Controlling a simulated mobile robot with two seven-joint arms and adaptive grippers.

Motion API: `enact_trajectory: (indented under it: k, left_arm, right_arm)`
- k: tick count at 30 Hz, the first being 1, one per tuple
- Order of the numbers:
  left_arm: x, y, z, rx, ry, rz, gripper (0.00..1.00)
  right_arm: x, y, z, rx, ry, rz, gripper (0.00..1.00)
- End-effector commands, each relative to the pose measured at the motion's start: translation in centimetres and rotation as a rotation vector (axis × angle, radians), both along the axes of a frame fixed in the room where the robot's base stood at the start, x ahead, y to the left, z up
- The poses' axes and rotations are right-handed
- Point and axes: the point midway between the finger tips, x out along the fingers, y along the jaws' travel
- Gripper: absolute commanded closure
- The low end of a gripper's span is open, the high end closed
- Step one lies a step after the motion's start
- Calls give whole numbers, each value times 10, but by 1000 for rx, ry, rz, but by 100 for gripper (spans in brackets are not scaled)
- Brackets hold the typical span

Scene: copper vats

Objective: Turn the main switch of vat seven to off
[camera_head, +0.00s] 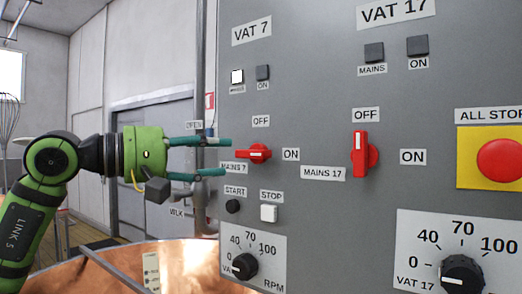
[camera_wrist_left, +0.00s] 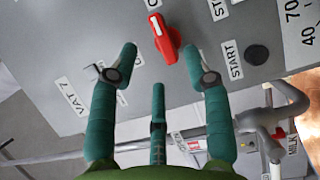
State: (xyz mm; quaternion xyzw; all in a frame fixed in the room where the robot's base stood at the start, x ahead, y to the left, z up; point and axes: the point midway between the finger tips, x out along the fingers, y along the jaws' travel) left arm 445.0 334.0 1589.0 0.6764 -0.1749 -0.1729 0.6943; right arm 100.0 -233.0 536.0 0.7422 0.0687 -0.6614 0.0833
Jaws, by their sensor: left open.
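The red main switch of vat seven (camera_head: 259,153) is on the grey panel, between its MAINS 7 label (camera_head: 233,168) and ON label (camera_head: 291,154). Its handle lies level, and the white mark on it in the left wrist view (camera_wrist_left: 165,38) is at the end towards ON. The OFF label (camera_head: 261,121) is above it. My left gripper (camera_head: 224,156) is open and empty, just left of the switch in the head view. In the left wrist view its spread fingers (camera_wrist_left: 161,62) are on either side of the switch's near end; contact cannot be told. My right gripper is not in view.
The red vat 17 switch (camera_head: 361,154) stands upright to the right, with the ALL STOP button (camera_head: 499,159) beyond. START (camera_head: 232,206) and STOP (camera_head: 269,213) buttons and an RPM dial (camera_head: 244,266) are below. A copper vat (camera_head: 190,262) is under my arm.

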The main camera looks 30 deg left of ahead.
Motion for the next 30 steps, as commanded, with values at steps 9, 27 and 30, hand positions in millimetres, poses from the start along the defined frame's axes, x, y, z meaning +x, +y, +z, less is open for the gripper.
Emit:
enact_trajectory:
  k: [9,27,30]
  left_arm:
    - [29,-9,6,30,-2,27,51]
    - [59,-25,2,25,-4,27,55]
    - [59,-25,2,25,-4,27,95]
  right_arm:
    - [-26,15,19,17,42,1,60]
    - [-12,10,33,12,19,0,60]
    - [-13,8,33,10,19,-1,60]
